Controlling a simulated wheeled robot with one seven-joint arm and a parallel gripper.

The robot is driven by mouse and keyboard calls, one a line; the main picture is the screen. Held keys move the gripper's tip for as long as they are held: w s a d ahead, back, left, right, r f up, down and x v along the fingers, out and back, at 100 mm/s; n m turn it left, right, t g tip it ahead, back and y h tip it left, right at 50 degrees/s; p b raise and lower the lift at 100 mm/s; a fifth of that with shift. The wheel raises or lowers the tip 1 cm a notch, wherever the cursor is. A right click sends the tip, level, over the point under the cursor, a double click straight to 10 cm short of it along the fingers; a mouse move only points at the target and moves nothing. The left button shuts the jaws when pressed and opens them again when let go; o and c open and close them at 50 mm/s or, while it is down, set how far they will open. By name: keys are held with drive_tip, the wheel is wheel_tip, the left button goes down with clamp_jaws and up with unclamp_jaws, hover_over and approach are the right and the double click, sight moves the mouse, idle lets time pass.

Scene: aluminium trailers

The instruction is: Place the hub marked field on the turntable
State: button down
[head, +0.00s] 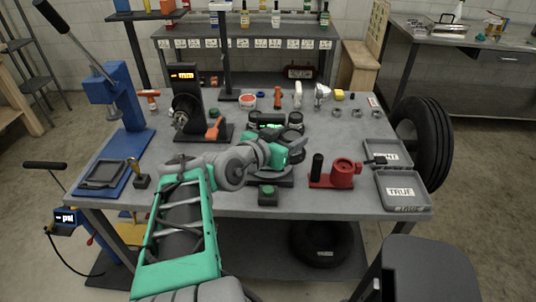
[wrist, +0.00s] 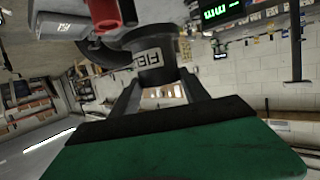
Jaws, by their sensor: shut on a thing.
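The hub marked field, a dark cylinder with a white label reading "FIE", shows in the wrist view (wrist: 152,60) between my fingertips. My gripper (wrist: 158,88) is shut on it. I cannot tell whether the hub touches the table. The turntable looks to be the dark round base (head: 284,182) near the front edge, partly hidden beneath my arm.
A green-topped box (head: 268,194) stands in front of the dark base. A red fixture with a black post (head: 343,174) is to its right, then grey trays (head: 404,190), one marked TRUE. A device with a green display (head: 265,125) is behind my gripper. A blue press (head: 117,100) stands left.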

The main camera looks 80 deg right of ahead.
drive_tip(key=shift+w+d+f+b, duration=0.9)
drive_tip(key=shift+w+d+f, duration=0.6)
drive_tip(key=shift+f, duration=0.5)
drive_tip(key=shift+w+d+f+b, duration=0.9)
drive_tip(key=shift+w+d+f, duration=0.5)
drive_tip(key=shift+f, duration=0.65)
drive_tip(key=shift+w+d+f+b, duration=0.9)
drive_tip(key=shift+w+d+f, duration=0.35)
drive_tip(key=shift+d+f, duration=0.6)
drive_tip(key=shift+a+f, duration=0.15)
drive_tip(key=shift+f, duration=0.05)
drive_tip(key=shift+f, duration=0.15)
drive_tip(key=c, duration=0.6)
unclamp_jaws()
drive_tip(key=shift+o, duration=0.2)
